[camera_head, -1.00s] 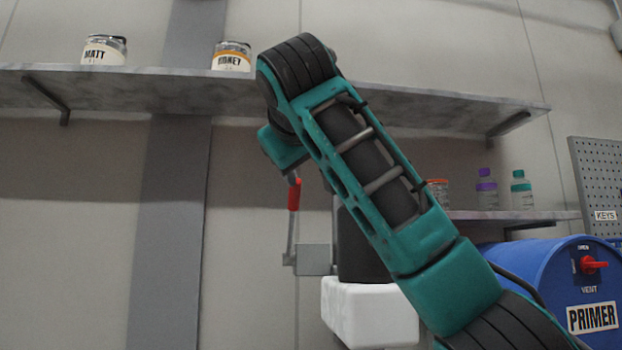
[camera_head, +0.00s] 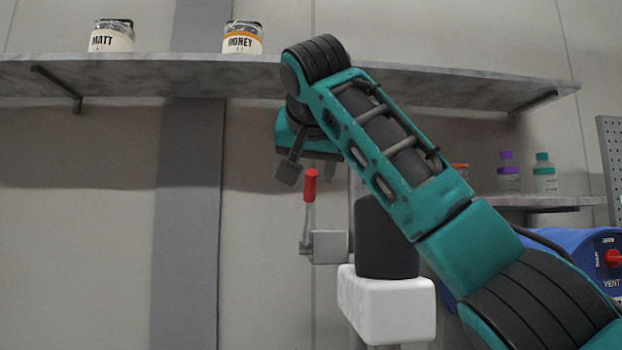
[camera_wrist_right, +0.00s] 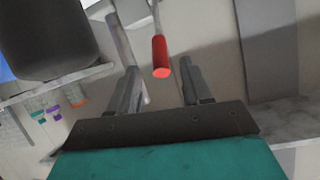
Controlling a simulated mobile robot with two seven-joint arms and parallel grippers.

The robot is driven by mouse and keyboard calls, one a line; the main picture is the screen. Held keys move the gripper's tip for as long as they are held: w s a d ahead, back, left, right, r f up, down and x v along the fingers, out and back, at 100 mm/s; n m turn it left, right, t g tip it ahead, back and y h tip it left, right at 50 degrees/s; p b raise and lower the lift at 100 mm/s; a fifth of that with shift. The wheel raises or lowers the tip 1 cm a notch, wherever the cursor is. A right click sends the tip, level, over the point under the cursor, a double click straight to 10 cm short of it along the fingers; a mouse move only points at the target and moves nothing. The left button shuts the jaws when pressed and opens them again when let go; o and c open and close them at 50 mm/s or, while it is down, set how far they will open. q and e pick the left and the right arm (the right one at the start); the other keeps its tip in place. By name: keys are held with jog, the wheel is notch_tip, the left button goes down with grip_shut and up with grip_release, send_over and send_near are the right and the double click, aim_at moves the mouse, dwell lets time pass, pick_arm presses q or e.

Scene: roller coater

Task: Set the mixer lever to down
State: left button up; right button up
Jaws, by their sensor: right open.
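The mixer lever (camera_head: 311,187) has a red grip on a thin metal rod and points up from a grey box (camera_head: 328,247) on the side of the mixer. The mixer has a dark cylinder (camera_head: 385,240) on a white base (camera_head: 390,308). My right gripper (camera_wrist_right: 158,78) is open and empty. In the head view it is just above the lever's red tip, partly hidden by my arm. In the right wrist view the red grip (camera_wrist_right: 160,56) lies in line with the gap between the fingers, with no visible contact. My left gripper is out of view.
A long shelf (camera_head: 180,78) with two labelled jars runs above my right gripper. A lower shelf (camera_head: 520,203) with small bottles is at the right, above a blue drum (camera_head: 590,262). The wall left of the lever is clear.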

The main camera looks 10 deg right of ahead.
aim_at(311, 177)
jog(key=p+x, duration=0.1)
jog(key=x, duration=0.5)
jog(key=shift+s, duration=0.1)
jog(key=shift+c, duration=0.3)
grip_shut()
